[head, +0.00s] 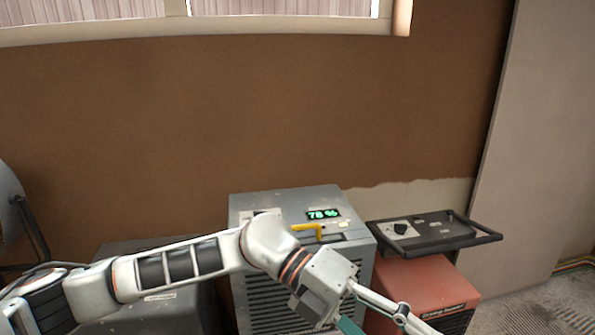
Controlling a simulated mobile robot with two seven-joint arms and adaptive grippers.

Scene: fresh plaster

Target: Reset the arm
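My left arm comes in from the left, and its gripper (375,322) is in front of the grey machine at the bottom of the head view. Its fingers are spread apart, with nothing seen between them. The fingertips are cut off by the lower edge. My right arm and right gripper are not in view.
A grey dehumidifier-like machine (285,202) with a yellow handle (307,229) and a green "78 %" display (322,214) stands behind my arm. Right of it, a red unit (425,283) has a black-handled panel (428,232) on top. Floor (560,305) shows at right.

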